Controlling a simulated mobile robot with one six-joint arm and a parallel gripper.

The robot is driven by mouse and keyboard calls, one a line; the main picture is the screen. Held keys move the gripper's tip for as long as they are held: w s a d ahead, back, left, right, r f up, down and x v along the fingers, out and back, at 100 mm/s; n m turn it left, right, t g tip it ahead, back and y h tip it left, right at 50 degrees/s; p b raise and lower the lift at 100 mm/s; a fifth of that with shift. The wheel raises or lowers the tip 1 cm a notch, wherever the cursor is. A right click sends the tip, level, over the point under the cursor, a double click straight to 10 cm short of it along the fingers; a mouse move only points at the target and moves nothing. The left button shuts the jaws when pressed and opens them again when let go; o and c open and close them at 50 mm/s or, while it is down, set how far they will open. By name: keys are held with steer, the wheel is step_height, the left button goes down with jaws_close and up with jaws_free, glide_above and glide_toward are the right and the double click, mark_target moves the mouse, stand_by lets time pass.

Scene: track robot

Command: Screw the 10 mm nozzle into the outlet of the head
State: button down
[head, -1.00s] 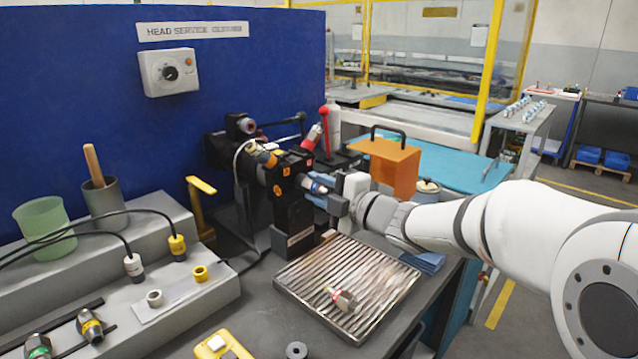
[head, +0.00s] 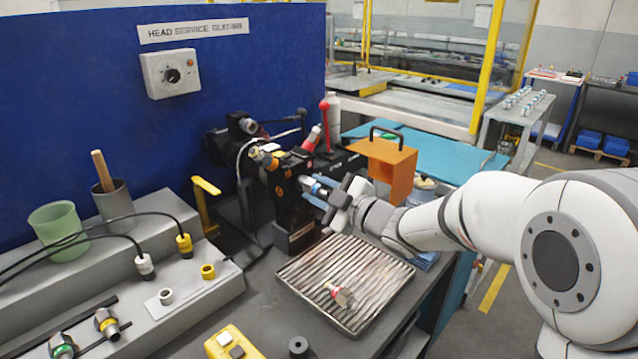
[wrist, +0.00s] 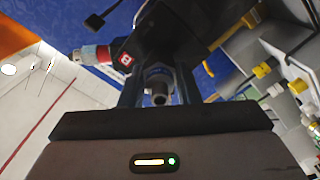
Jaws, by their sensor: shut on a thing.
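The head (head: 292,205) is a black block with orange labels, mounted upright at the bench's middle. My gripper (head: 322,190) is at its right face, where the outlet is. It is shut on a metal nozzle with a blue band (head: 315,186); the size marking cannot be read. The nozzle lies in line with the outlet side, against or very near it; I cannot tell how far it is in. In the wrist view the nozzle (wrist: 158,84) shows its hollow end between my fingers, with the head (wrist: 185,45) behind. The outlet itself is hidden.
A slatted metal tray (head: 345,272) in front holds a red-banded nozzle (head: 341,296). Green-banded (head: 62,346) and yellow-banded (head: 107,323) nozzles lie on the left rack. An orange box (head: 388,168) stands close behind my gripper. A red-knobbed lever (head: 324,125) rises behind the head.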

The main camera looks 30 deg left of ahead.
steer(key=m+p, duration=0.2)
steer(key=m, duration=0.1)
steer(key=shift+r, duration=0.1)
steer(key=shift+m+p, duration=0.3)
steer(key=shift+p, duration=0.05)
steer(key=shift+m+p, duration=0.5)
steer(key=shift+p, duration=0.05)
steer(key=m+p, duration=0.2)
steer(key=m, duration=0.1)
steer(key=shift+p, duration=0.3)
steer(key=m+p, duration=0.4)
steer(key=m, duration=0.1)
steer(key=shift+m, duration=0.3)
steer(key=shift+m+p, duration=1)
steer(key=shift+m, duration=0.2)
